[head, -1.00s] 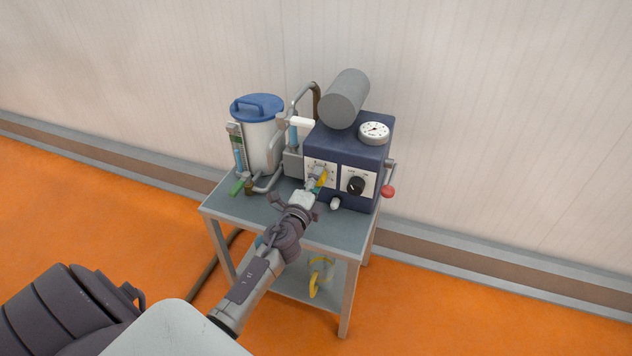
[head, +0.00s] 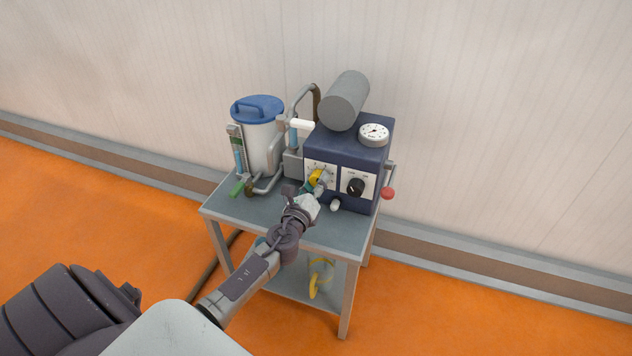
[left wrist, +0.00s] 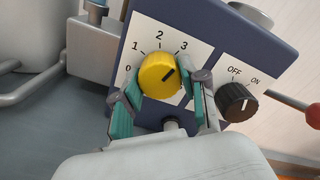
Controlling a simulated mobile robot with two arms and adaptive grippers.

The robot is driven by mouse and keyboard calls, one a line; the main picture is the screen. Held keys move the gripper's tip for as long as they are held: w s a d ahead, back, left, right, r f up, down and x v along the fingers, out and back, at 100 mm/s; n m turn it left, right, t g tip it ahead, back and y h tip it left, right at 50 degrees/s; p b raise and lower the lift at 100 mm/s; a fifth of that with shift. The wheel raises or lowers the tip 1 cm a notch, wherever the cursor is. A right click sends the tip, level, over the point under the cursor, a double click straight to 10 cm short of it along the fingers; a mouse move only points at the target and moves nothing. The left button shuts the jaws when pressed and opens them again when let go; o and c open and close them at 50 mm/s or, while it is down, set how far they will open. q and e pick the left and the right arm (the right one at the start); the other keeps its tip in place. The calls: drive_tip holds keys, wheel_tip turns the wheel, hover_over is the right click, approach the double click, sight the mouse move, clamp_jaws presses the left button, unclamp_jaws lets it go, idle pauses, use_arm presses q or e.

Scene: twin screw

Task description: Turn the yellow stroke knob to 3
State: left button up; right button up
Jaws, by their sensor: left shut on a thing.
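The yellow stroke knob (left wrist: 157,76) sits on a white dial plate (left wrist: 205,60) marked 0, 1, 2 and 3 in the left wrist view. Its dark pointer line is toward the upper right, on the side of the 3; I cannot tell if it lines up exactly. My left gripper (left wrist: 161,88) is shut on the knob, with one teal-padded finger on each side. Part of the dial at the right is hidden by a finger. In the head view the knob (head: 316,177) shows just beyond my left gripper (head: 313,188). My right gripper is not in view.
A black OFF/ON knob (left wrist: 236,101) is close to the right finger, on the same blue box (head: 345,145). A red-ended handle (head: 388,192) sticks out at the box's right. A blue-lidded canister (head: 263,145) stands left on the grey table (head: 275,222).

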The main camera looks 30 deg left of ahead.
use_arm(q)
drive_tip(key=shift+f+m, duration=0.15)
drive_tip(key=shift+m, duration=0.45)
use_arm(e)
drive_tip(key=shift+s+f, duration=0.3)
drive_tip(key=shift+f, duration=0.15)
use_arm(q)
drive_tip(key=o, duration=1.1)
drive_tip(key=shift+o, duration=0.2)
use_arm(e)
drive_tip(key=shift+w+a+r, duration=0.1)
drive_tip(key=shift+w+r, duration=0.05)
use_arm(q)
drive_tip(key=shift+s, duration=0.1)
drive_tip(key=v, duration=1.2)
